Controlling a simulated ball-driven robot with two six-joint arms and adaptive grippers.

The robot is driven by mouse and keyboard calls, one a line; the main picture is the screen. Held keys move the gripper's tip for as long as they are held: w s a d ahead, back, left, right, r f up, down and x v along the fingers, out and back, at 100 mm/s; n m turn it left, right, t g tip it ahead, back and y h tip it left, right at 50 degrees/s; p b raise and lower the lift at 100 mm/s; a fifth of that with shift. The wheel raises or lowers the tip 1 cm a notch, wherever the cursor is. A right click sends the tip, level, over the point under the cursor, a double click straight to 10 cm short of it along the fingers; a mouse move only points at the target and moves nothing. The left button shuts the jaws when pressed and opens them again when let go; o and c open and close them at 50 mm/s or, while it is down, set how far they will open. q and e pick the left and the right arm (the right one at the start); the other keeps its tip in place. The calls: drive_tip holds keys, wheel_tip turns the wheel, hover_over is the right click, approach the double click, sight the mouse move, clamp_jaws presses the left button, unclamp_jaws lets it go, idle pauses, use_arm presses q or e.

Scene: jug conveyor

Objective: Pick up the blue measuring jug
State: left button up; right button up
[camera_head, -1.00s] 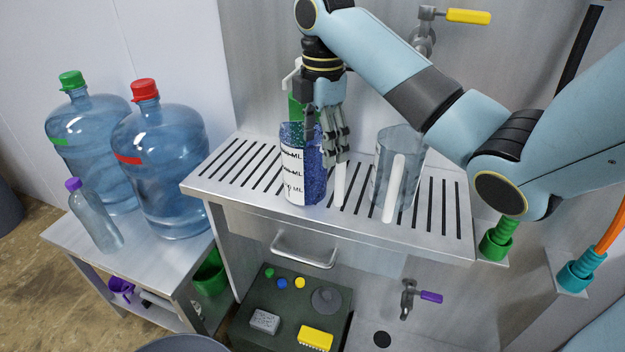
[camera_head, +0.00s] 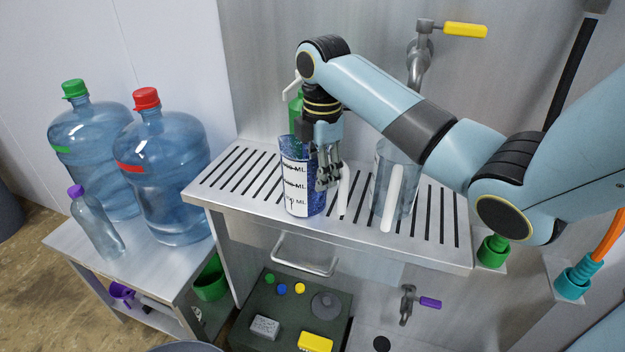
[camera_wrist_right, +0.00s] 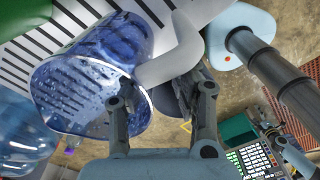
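The blue measuring jug (camera_head: 296,190) stands upright on the slotted drainboard, its white marked label facing the head camera. Its white handle (camera_head: 343,190) is on the right side. My right gripper (camera_head: 327,182) is in front of the jug's right side, close to the handle. In the right wrist view, the jug (camera_wrist_right: 85,95) lies to the left, and the handle (camera_wrist_right: 178,60) rises just beyond the parted fingers (camera_wrist_right: 163,95). The fingers are open; I cannot tell whether one touches the jug. My left gripper is out of view.
A clear grey jug (camera_head: 408,195) with a white handle stands to the right on the drainboard (camera_head: 240,190). A green bottle (camera_head: 295,108) is behind the blue jug. A tap (camera_head: 420,60) is above. Large water bottles (camera_head: 165,180) stand on the side table at left.

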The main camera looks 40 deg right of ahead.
clamp_jaws()
idle(0.5)
